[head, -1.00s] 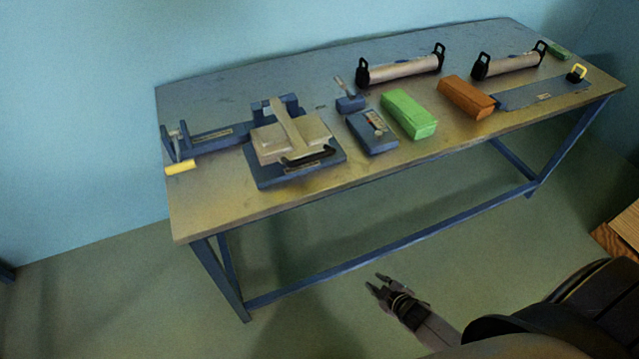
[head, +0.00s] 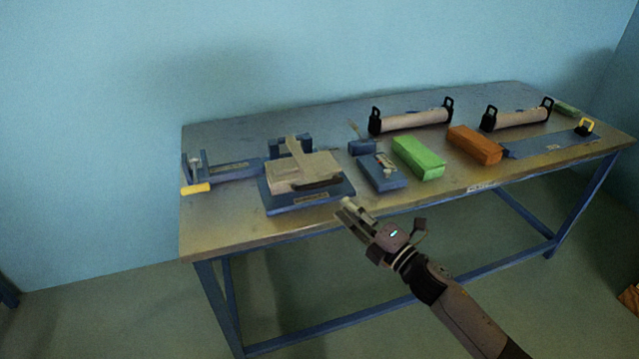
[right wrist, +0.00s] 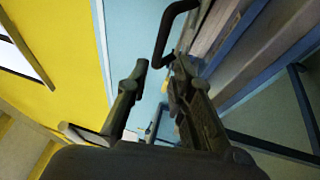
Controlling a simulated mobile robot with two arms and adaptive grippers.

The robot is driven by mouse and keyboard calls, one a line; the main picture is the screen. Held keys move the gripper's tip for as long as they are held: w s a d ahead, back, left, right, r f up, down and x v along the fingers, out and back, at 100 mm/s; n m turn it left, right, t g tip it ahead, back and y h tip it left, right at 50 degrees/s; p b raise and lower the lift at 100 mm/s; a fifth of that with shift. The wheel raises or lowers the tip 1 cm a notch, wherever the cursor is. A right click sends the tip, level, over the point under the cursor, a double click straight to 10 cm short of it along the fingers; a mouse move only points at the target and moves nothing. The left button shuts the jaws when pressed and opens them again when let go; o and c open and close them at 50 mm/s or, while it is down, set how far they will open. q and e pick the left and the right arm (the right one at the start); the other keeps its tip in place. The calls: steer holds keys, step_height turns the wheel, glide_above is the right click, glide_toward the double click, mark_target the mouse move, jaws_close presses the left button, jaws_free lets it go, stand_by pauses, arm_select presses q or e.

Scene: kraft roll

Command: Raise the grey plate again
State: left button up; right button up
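The grey plate (head: 300,172) looks pale beige-grey and lies low and nearly flat over the blue press base (head: 325,196), at the left-middle of the table. A bar lies across its top. Its dark handle (head: 318,185) is on the front edge, and a black bent handle also shows in the right wrist view (right wrist: 161,42). My right gripper (head: 345,212) is in front of the table edge, right of and nearer than the plate, apart from it. In the right wrist view its fingers (right wrist: 160,75) are spread with nothing between them. My left gripper is not in view.
A blue clamp-like fixture with a yellow grip (head: 196,188) stands left of the press. To the right are a blue box (head: 381,172), a green block (head: 418,157), an orange block (head: 475,144) and two rolls on stands (head: 414,119). The table's front-left corner is bare.

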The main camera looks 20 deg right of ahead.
mark_target(319, 185)
steer(key=p+x, duration=0.1)
steer(key=x, duration=0.9)
steer(key=shift+w+a, duration=0.15)
steer(key=shift+w, duration=0.1)
steer(key=shift+c, duration=0.5)
jaws_close()
